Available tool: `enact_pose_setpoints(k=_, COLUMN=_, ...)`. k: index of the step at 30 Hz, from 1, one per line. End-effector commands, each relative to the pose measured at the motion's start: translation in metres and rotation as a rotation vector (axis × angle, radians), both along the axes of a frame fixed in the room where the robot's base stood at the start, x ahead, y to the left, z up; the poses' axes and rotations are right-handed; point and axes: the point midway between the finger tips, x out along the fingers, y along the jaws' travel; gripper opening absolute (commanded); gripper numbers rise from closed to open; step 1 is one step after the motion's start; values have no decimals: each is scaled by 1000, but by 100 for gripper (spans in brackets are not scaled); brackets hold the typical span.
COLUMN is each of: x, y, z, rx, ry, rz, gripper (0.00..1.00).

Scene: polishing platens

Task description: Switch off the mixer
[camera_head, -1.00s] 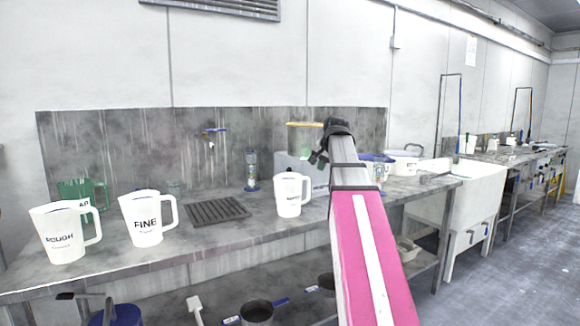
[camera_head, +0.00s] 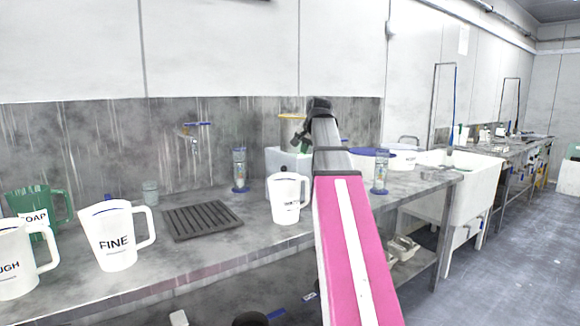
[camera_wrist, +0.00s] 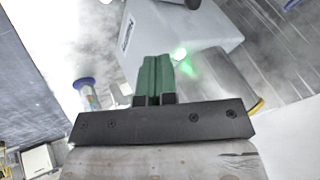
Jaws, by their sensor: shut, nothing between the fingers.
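The mixer looks to be the pale box (camera_head: 277,158) on the bench against the back wall, largely hidden behind my arm and a white jug. In the wrist view a pale box (camera_wrist: 190,28) with a dark label fills the upper middle, and a lit green spot (camera_wrist: 180,54) shows on its near edge. My gripper (camera_wrist: 157,60) is shut and empty, its green fingers together just left of the green light. I cannot tell whether they touch the box. In the head view my gripper (camera_head: 304,145) is partly hidden by my arm, beside the box.
White jugs, including one marked FINE (camera_head: 115,236), stand along the bench's front left, with a dark drain grate (camera_head: 201,219) between. A clear cylinder with a blue base (camera_head: 239,170) stands left of the box. A yellow-rimmed metal cylinder (camera_wrist: 228,75) is close right of my fingers.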

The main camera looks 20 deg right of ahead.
Motion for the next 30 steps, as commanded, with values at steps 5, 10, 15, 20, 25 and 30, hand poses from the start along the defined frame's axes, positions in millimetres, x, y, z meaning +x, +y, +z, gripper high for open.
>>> enact_pose_setpoints(k=5, x=4, y=1, z=-6, rx=1, ry=1, rz=0, gripper=0)
enact_pose_setpoints(k=10, x=17, y=2, z=-25, rx=0, ry=2, rz=0, gripper=0)
enact_pose_setpoints(k=15, x=32, y=4, z=-47, rx=0, ry=2, rz=1, gripper=0)
enact_pose_setpoints(k=20, x=46, y=6, z=-68, rx=0, ry=2, rz=0, gripper=0)
enact_pose_setpoints(k=25, x=63, y=12, z=-84, rx=-1, ry=1, rz=2, gripper=0)
enact_pose_setpoints(k=30, x=77, y=28, z=-86, rx=0, ry=-1, rz=1, gripper=0)
